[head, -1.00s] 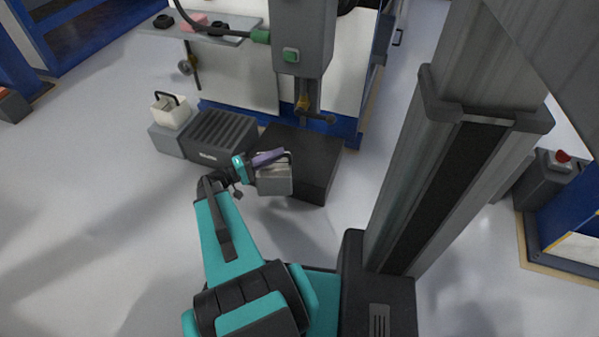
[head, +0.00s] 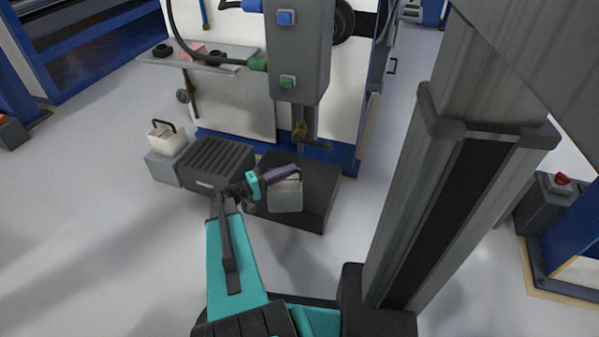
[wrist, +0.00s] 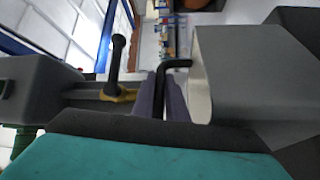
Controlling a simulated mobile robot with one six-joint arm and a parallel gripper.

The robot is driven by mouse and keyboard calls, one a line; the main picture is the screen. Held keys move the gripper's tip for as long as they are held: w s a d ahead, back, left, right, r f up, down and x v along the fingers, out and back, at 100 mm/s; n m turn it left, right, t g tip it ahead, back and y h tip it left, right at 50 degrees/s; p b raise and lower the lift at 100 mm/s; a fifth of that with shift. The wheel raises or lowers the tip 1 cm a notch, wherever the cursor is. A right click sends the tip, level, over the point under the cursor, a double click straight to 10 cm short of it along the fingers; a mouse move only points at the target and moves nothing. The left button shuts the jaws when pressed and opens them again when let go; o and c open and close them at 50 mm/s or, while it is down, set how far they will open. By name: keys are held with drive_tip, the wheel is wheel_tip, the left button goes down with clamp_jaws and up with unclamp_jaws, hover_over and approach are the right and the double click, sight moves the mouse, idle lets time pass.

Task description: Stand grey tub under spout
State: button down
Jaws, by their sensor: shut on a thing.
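The grey tub (head: 286,199) with its dark handle hangs from my gripper (head: 290,172), whose purple fingers are shut on the handle. In the head view the tub overlaps the front of the low dark block (head: 322,185); I cannot tell whether it touches. The spout (head: 300,143), with a yellow fitting, hangs from the grey cabinet above the block's rear, behind the tub in the picture. In the wrist view the tub (wrist: 245,75) fills the right side, the handle (wrist: 176,64) meets the fingers (wrist: 165,97), and the yellow tap fitting (wrist: 118,93) shows left of them.
A ribbed dark box (head: 217,163) stands left of the block. A whitish tub (head: 165,137) with a handle sits on a grey base beyond it. The grey cabinet (head: 298,55) overhangs the block. My column blocks the view at right.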

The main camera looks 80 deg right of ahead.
drive_tip(key=s+d+b, duration=0.2)
drive_tip(key=s+d, duration=0.1)
drive_tip(key=d, duration=0.4)
drive_tip(key=shift+s+d+f, duration=0.25)
drive_tip(key=shift+s+f, duration=0.1)
drive_tip(key=shift+f+b, duration=1.25)
drive_tip(key=shift+f, duration=0.55)
drive_tip(key=c, duration=1.8)
unclamp_jaws()
drive_tip(key=shift+o, duration=0.2)
